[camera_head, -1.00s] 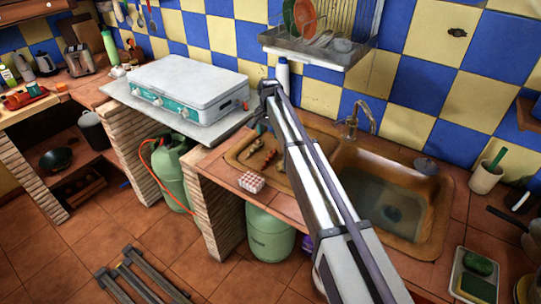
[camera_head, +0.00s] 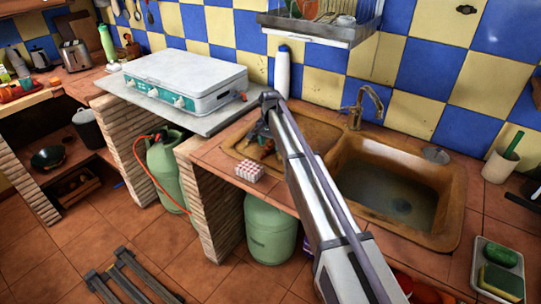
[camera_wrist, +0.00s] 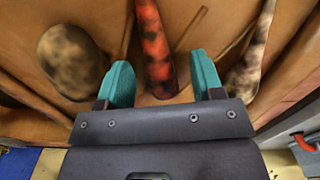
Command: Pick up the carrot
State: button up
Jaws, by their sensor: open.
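The carrot is the orange-red, dark-blotched long thing (camera_wrist: 153,45) in the wrist view. It lies on the brown sink drainboard (camera_wrist: 195,20), between a blotched brown oval vegetable (camera_wrist: 72,62) and a pale, dark-spotted long one (camera_wrist: 250,60). My gripper (camera_wrist: 161,68) is open, with one teal finger on each side of the carrot's near end. I cannot tell whether the fingers touch it. In the head view my gripper (camera_head: 262,136) is low over the drainboard, and it and my arm mostly hide the vegetables.
The sink basin (camera_head: 395,190) and tap (camera_head: 357,105) are to the right. A white bottle (camera_head: 282,72) stands behind, below the dish rack (camera_head: 318,30). The stove (camera_head: 185,80) is to the left.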

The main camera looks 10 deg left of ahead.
aim_at(271, 143)
jog(key=shift+f, duration=0.1)
jog(key=c, duration=1)
jog(key=shift+p, duration=0.35)
notch_tip(271, 143, up, 10)
jog(key=p, duration=0.9)
jog(key=shift+p, duration=0.4)
